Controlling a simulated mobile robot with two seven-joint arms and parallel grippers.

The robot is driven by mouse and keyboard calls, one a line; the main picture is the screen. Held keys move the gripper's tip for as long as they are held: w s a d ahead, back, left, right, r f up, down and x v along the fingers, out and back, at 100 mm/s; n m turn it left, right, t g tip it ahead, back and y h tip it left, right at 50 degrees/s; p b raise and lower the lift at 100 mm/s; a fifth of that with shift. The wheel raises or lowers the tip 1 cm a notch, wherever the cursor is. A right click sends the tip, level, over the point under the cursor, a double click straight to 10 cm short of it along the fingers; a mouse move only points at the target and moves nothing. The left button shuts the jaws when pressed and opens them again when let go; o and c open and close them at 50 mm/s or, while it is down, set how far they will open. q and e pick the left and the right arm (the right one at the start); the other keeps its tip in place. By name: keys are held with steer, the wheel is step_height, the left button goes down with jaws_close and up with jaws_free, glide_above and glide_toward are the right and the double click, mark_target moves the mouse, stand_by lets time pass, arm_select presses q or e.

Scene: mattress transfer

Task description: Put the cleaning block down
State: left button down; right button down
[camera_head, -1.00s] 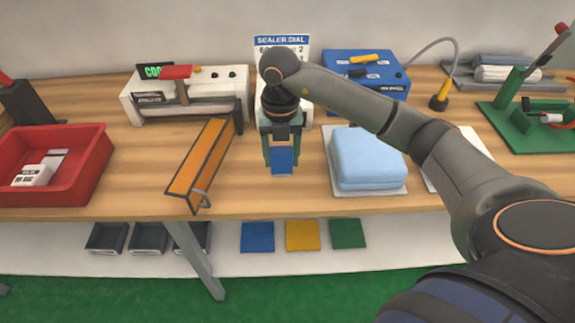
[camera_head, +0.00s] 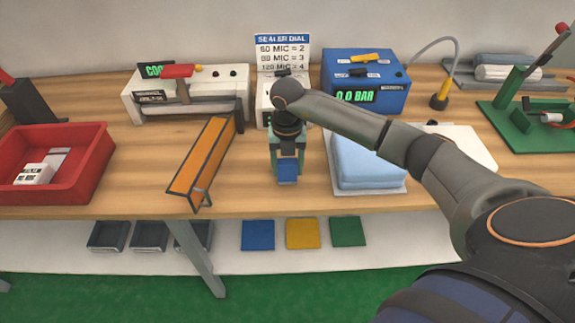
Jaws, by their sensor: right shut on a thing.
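The cleaning block (camera_head: 287,172) is a small blue block with a greyish upper part. My right gripper (camera_head: 288,158) points down and is shut on it, near the front of the wooden table, between the orange bar and the light blue folded mattress. The block's underside is at or just above the table top; I cannot tell whether it touches. The fingers partly hide the block. My left gripper is not in view.
An orange bar (camera_head: 201,160) lies left of the gripper, and a light blue mattress (camera_head: 366,162) on a white sheet lies right. A red tray (camera_head: 90,172) stands far left. Behind are a sealer (camera_head: 215,98), a dial sign (camera_head: 282,52) and a blue pump box (camera_head: 365,75).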

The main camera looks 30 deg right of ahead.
mark_target(287, 161)
steer(key=shift+c, duration=0.6)
jaws_free()
steer(key=shift+f, duration=0.1)
steer(key=shift+r, duration=0.4)
step_height(287, 161, up, 12)
steer(key=shift+f, duration=0.2)
